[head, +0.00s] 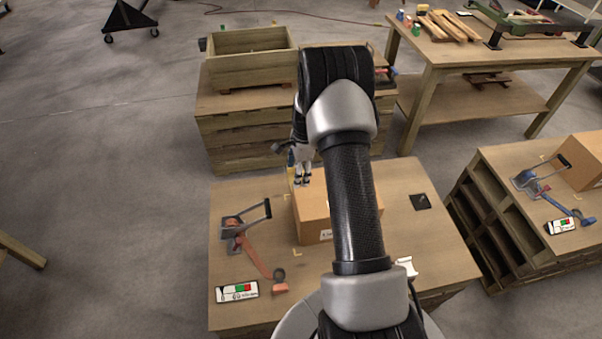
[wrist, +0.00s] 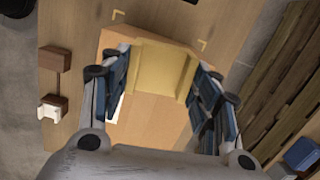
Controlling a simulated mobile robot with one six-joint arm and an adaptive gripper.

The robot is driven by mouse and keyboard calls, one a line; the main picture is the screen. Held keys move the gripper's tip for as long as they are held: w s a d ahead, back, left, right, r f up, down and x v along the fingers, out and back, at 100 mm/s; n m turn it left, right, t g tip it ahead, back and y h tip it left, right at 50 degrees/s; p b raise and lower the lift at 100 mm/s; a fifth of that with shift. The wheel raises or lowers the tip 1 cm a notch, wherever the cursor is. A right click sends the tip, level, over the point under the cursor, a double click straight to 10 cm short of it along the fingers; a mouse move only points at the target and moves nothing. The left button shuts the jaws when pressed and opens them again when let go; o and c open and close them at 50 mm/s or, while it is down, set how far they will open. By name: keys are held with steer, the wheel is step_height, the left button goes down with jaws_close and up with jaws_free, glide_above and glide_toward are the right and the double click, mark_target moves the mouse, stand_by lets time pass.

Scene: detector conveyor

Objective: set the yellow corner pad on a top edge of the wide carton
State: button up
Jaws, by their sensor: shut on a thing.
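The wide carton (head: 312,212) is a brown box on the near wooden table, partly hidden behind my arm. Its top (wrist: 150,128) fills the middle of the wrist view. The yellow corner pad (wrist: 160,66) is between my fingers at the carton's far top edge in the wrist view. I cannot tell whether it touches the carton or hangs just above it. My gripper (wrist: 161,78) is shut on the pad, one blue-padded finger on each side. In the head view my gripper (head: 302,178) points down over the carton's back left part, and the pad is mostly hidden.
A wooden bin (head: 250,66) stands on a crate behind. Another table with a carton (head: 586,158) stands at right.

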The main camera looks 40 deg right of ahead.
steer(key=shift+d+f+m, duration=0.4)
steer(key=shift+d+m, duration=0.2)
steer(key=shift+d, duration=0.1)
steer(key=b, duration=0.3)
glide_above(300, 194)
steer(key=shift+s+d+f, duration=0.1)
steer(key=shift+d+f, duration=0.05)
steer(key=shift+f, duration=2.25)
steer(key=shift+f+b, duration=1.35)
steer(key=shift+f, duration=0.95)
steer(key=o, duration=1.2)
steer(key=r, duration=0.4)
steer(key=d+r, duration=0.1)
steer(key=r, duration=0.7)
steer(key=shift+s+d, duration=0.15)
steer(key=shift+s, duration=0.2)
